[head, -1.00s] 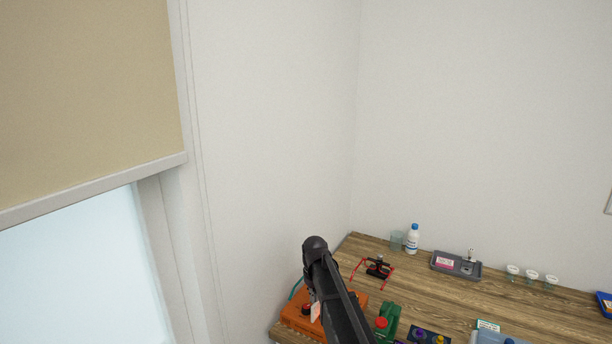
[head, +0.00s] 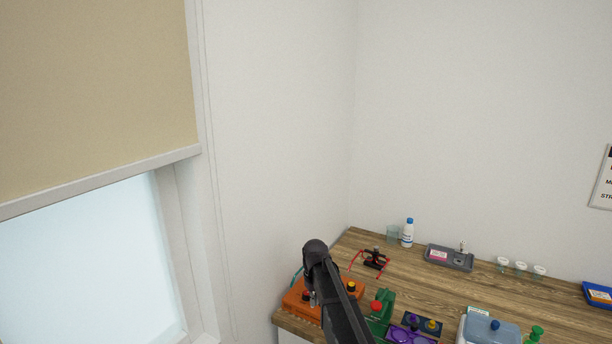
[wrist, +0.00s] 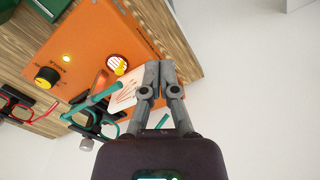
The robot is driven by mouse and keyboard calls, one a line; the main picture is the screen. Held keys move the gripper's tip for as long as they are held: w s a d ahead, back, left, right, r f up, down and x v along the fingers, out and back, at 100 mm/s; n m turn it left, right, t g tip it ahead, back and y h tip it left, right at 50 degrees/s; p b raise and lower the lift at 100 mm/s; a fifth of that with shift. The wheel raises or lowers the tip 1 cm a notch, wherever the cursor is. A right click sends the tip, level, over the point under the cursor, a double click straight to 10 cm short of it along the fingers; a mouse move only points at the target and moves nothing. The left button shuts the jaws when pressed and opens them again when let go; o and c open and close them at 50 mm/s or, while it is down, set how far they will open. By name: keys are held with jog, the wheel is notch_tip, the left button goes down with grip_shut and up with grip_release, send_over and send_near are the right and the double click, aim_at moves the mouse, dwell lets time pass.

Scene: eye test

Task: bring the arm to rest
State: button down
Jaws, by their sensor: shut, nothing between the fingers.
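My arm (head: 335,290) rises from the bottom of the head view, in front of the table's left end; my gripper cannot be made out there. In the wrist view my gripper (wrist: 158,74) is shut, with its fingertips together and nothing between them. Behind the fingers is an orange box (wrist: 75,45) with a black and yellow knob and a round dial. A pale card with red marks (wrist: 124,93) and a teal-framed item (wrist: 105,95) lie by the fingers, partly hidden by them. Whether the fingers touch anything is unclear.
The wooden table (head: 440,285) stands in the wall corner. It carries the orange box (head: 300,300), red-framed glasses (head: 372,261), a white bottle (head: 408,234), a grey tray (head: 436,256), a green container (head: 381,310) and a blue tray (head: 597,294). A window (head: 90,270) is at left.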

jog(key=s+d+m, duration=0.3)
jog(key=s+d, duration=0.4)
jog(key=s, duration=0.5)
jog(key=s+d+m, duration=0.3)
jog(key=s+d, duration=0.4)
jog(key=s, duration=0.6)
jog(key=shift+s+d, duration=0.2)
jog(key=shift+s, duration=0.1)
